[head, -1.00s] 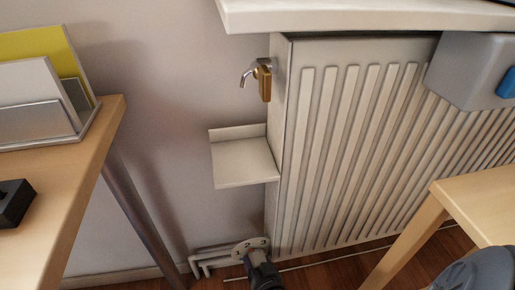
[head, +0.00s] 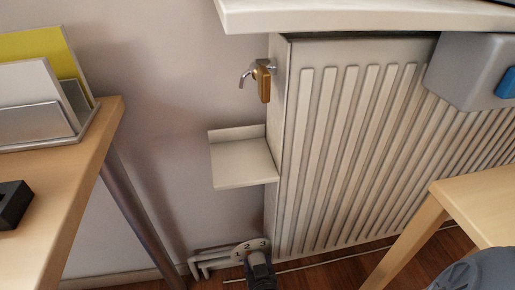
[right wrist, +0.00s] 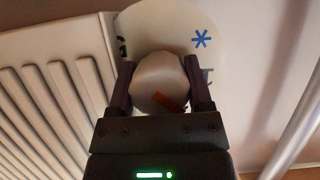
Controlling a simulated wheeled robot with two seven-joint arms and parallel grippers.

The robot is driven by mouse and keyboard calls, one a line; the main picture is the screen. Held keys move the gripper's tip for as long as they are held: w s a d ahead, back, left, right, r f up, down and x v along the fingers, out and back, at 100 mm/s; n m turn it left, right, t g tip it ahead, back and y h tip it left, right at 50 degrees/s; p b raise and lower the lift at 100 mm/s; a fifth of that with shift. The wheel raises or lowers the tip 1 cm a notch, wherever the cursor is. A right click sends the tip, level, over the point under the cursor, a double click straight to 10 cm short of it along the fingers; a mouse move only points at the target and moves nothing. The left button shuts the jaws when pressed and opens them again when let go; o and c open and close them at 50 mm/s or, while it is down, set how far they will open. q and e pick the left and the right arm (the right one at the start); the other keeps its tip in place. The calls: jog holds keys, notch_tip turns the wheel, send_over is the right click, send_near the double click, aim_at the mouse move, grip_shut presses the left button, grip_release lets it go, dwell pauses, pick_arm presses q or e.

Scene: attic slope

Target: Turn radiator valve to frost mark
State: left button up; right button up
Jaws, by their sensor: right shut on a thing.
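The radiator valve's pale round knob (right wrist: 158,78) sits between the two dark fingers of my right gripper (right wrist: 160,88), which is shut on its sides. An orange-red mark (right wrist: 172,101) shows on the knob's lower right in the right wrist view. Behind the knob is a white dial plate (right wrist: 165,25) with a blue snowflake frost mark (right wrist: 201,39) at upper right; the orange-red mark is apart from it. In the head view the dial plate (head: 246,246) shows numbers low at the radiator's left end, with my right gripper (head: 257,258) in front, hiding the knob. My left gripper is out of view.
The ribbed radiator (head: 345,150) stands under a white sill (head: 370,14). A small shelf (head: 243,163) and a brass-handled tap (head: 264,85) are above the valve. A wooden desk (head: 85,160) is at left, another wooden table (head: 480,200) at right. White pipes (head: 205,262) run beside the valve.

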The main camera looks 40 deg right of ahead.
jog(key=o, duration=1.3)
